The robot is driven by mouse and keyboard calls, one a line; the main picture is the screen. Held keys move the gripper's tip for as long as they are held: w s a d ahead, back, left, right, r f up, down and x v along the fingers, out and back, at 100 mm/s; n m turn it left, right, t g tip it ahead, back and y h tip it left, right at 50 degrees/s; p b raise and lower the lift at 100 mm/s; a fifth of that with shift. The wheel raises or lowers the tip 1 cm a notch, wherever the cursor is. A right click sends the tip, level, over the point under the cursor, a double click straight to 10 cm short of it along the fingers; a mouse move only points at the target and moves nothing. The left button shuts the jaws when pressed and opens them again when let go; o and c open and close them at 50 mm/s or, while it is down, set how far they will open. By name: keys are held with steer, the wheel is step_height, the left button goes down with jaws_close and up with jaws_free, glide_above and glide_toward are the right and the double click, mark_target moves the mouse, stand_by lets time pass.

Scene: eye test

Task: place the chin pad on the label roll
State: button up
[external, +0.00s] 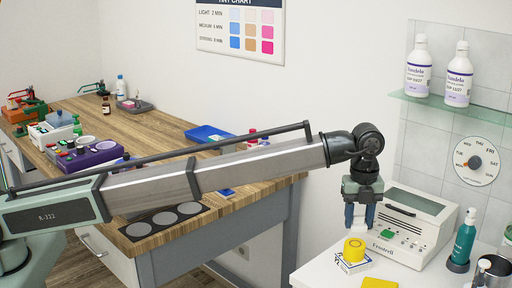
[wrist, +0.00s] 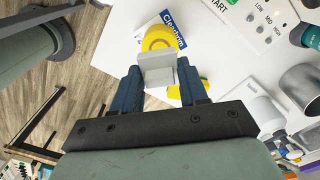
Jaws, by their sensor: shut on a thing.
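My gripper (external: 360,224) points down above the white counter at the right of the external view. In the wrist view my gripper (wrist: 158,72) has its blue fingers shut on a small pale grey-white block, which I take to be the chin pad (wrist: 158,68). The yellow ring-shaped roll, which I take to be the label roll (external: 354,249), lies on a small white and blue box (external: 349,265). In the wrist view the label roll (wrist: 156,37) shows just beyond the held pad, which partly hides it. The pad appears above the roll, apart from it.
A white device (external: 414,221) stands behind and right of the roll. A teal bottle (external: 464,240) stands at the right. A glass shelf (external: 480,113) holds two white bottles. A wooden desk is at the left.

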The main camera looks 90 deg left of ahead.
mark_target(358, 223)
steer(key=shift+f, duration=2.25)
steer(key=shift+f, duration=0.1)
steer(key=o, duration=1)
step_height(358, 223, up, 12)
steer(key=shift+r, duration=0.15)
